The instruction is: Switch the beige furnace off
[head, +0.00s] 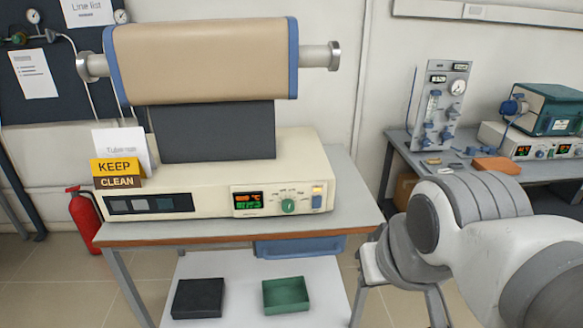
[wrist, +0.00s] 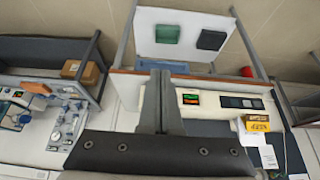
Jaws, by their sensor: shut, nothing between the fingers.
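The beige furnace (head: 205,60) is a tube furnace with blue end rings on a cream base (head: 290,160). Its front panel has a lit orange and green display (head: 248,200), a green knob (head: 288,206) and, at the right end, a small switch (head: 317,201) under a yellow label. I cannot tell the switch position. The lit display (wrist: 190,99) also shows in the wrist view. My gripper (wrist: 160,73) is shut and empty, its fingers apart from the panel as far as I can see. The fingers hide the knob and switch in the wrist view.
A yellow KEEP CLEAN sign (head: 116,168) stands on the base's left. A black tray (head: 198,298) and a green tray (head: 286,295) lie on the lower shelf. A second bench at right holds a gauge panel (head: 440,105) and a green furnace (head: 550,108). A red extinguisher (head: 84,220) stands left.

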